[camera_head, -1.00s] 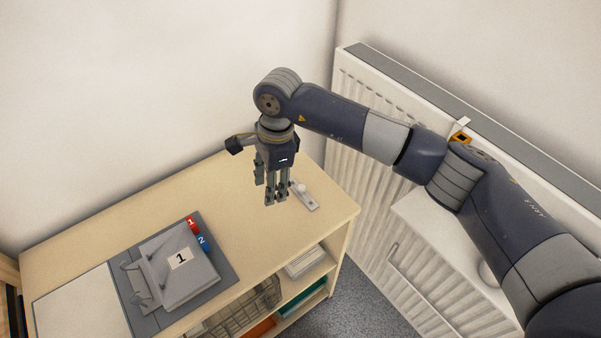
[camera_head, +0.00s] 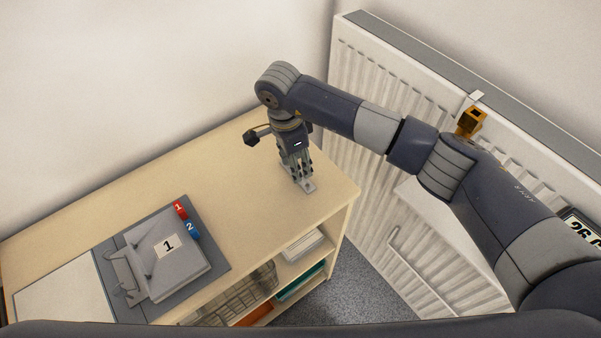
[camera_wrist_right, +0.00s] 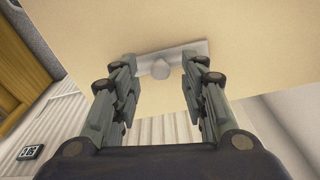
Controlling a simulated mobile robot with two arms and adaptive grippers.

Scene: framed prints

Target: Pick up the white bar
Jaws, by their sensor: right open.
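The white bar (camera_head: 308,185) lies on the wooden cabinet top near its right end, partly hidden by my right gripper (camera_head: 302,180). In the right wrist view the bar (camera_wrist_right: 197,51) lies beyond the fingertips, with a rounded white knob in its middle. My right gripper (camera_wrist_right: 160,65) is open, its two fingers apart on either side of the knob. I cannot tell whether the fingers touch the bar. My left gripper is not in view.
A grey device marked 1 (camera_head: 180,265) sits on a dark mat on the cabinet top (camera_head: 130,205), with red and blue tags beside it. A white radiator (camera_head: 365,95) stands close on the right. Shelves below hold a wire basket and books.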

